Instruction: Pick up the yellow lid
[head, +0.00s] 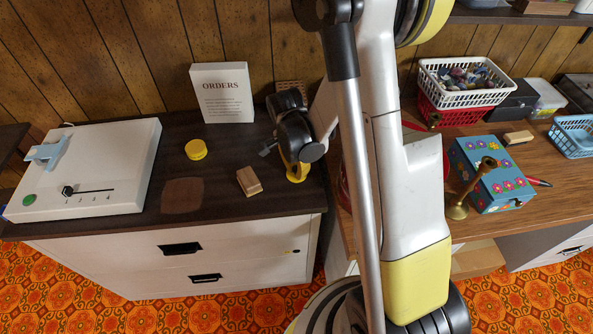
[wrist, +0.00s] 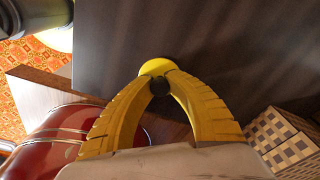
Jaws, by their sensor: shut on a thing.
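The yellow lid (wrist: 157,66) shows in the wrist view as a yellow disc with a dark knob at my fingertips. My gripper (wrist: 158,82) is shut on that knob, its two yellow fingers meeting around it. In the head view the gripper (head: 295,168) is over the right end of the dark cabinet top, with yellow showing low beneath it. My arm and the fingers hide part of the lid. I cannot tell whether it touches the cabinet top.
On the dark cabinet top (head: 225,208) are a yellow round piece (head: 196,149), a wooden block (head: 249,181), the ORDERS sign (head: 222,92) and a white machine (head: 100,165). A checkered box (wrist: 285,140) and a red drum (wrist: 60,140) are close to my gripper.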

